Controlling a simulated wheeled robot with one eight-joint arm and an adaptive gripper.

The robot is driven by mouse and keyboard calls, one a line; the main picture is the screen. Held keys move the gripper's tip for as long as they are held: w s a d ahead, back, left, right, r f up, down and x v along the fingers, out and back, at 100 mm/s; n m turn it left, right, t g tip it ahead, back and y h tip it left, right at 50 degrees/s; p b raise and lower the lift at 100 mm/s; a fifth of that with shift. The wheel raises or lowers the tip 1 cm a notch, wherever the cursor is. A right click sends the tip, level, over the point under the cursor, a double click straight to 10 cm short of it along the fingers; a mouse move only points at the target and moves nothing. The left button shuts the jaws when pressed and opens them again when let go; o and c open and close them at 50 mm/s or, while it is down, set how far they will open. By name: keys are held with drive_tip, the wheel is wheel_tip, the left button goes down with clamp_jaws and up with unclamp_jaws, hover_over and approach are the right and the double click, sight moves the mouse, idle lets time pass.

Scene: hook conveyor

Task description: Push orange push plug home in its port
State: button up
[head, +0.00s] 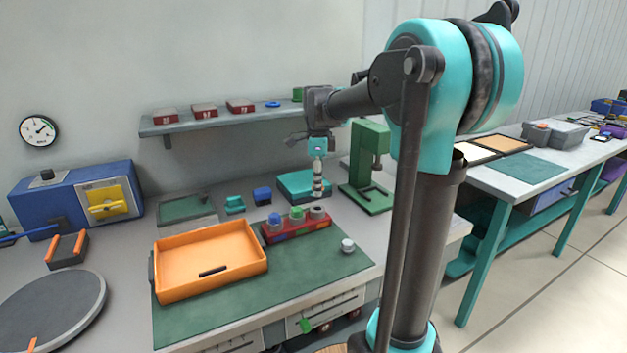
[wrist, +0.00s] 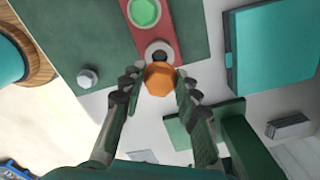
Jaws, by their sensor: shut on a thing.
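The orange push plug (wrist: 159,78) has a hexagonal head and sits between the fingertips of my gripper (wrist: 158,88) in the wrist view. In the head view my gripper (head: 318,180) points down above the right end of the red port block (head: 298,232); the plug cannot be made out there. A grey ring port (wrist: 160,52) with a dark hole is on the red block (wrist: 140,22) just beyond the plug in the wrist view. It also shows as the right-end port (head: 318,211) in the head view. The plug looks apart from the port, partly overlapping it in the wrist picture.
A green plug (wrist: 144,12) stands beside the port on the block. A grey knob (head: 347,245) lies on the green mat (head: 300,275). An orange tray (head: 208,262) is at left. A teal box (head: 298,187) and a green press (head: 370,195) stand behind.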

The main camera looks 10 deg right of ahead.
sight(318, 211)
drive_tip(key=shift+f, duration=2.5)
drive_tip(key=shift+f, duration=0.35)
drive_tip(key=o, duration=1)
